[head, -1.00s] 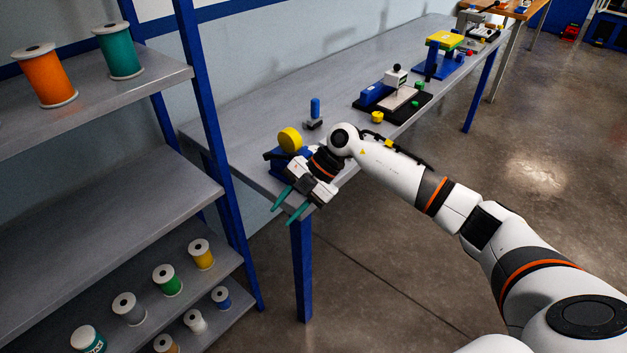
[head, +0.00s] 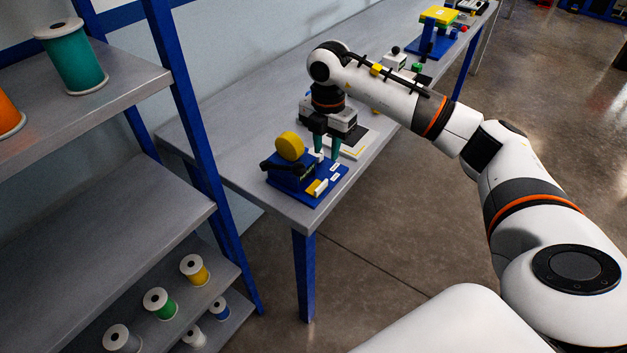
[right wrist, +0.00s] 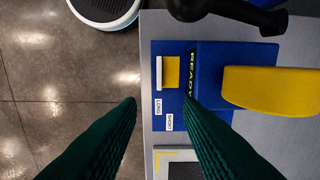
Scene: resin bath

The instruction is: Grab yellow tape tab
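The yellow tape tab (head: 313,187) is a small yellow piece beside a white bar on the blue dispenser base (head: 327,192), at the table's near end. The tab also shows in the right wrist view (right wrist: 172,72), left of the word READY. A big yellow tape roll (head: 290,146) stands upright on the dispenser. My right gripper (head: 327,150) points down behind and right of the tab, apart from it. In the right wrist view its two green fingers (right wrist: 160,103) are spread with nothing between them. My left gripper is not in view.
LONG and SHORT labels lie near the tab. A light plate (head: 350,143) lies behind the gripper. A shelf rack (head: 100,190) with spools stands left; the table's front edge is close.

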